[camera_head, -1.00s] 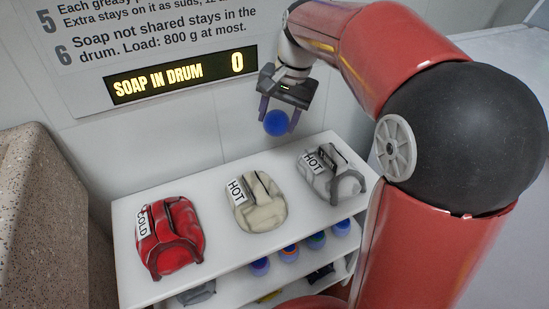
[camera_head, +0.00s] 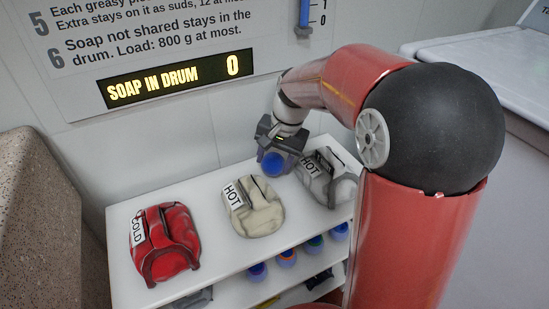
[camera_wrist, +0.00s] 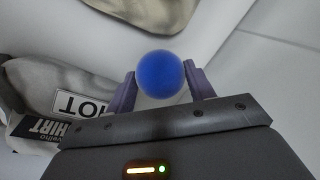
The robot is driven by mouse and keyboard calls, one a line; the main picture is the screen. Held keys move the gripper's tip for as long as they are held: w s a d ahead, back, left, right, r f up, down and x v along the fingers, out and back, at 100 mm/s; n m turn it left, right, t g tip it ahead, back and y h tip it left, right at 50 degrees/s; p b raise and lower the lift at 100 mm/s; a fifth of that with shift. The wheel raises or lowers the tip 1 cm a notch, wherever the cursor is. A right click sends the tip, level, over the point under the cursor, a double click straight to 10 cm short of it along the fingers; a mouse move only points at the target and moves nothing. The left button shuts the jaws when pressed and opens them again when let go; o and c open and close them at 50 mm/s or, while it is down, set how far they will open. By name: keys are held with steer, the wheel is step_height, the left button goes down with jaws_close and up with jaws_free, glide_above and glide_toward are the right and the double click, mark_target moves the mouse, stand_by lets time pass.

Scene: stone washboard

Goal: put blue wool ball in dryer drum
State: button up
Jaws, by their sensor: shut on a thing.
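The blue wool ball (camera_head: 273,163) is held between the fingers of my gripper (camera_head: 272,160), above the white shelf top between the cream and grey bundles. In the wrist view the ball (camera_wrist: 160,74) sits between the two purple fingertips of my gripper (camera_wrist: 161,82). I cannot identify the dryer drum in these views.
The white shelf (camera_head: 122,222) carries a red bundle labelled COLD (camera_head: 165,243), a cream bundle labelled HOT (camera_head: 254,208) and a grey bundle labelled HOT (camera_head: 328,178). Small coloured balls (camera_head: 287,257) sit on the shelf below. A speckled stone block (camera_head: 40,225) stands at left. A white lidded surface (camera_head: 490,60) is at upper right.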

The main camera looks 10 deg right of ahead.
steer(key=shift+f, duration=0.15)
steer(key=o, duration=0.7)
steer(key=shift+o, duration=0.2)
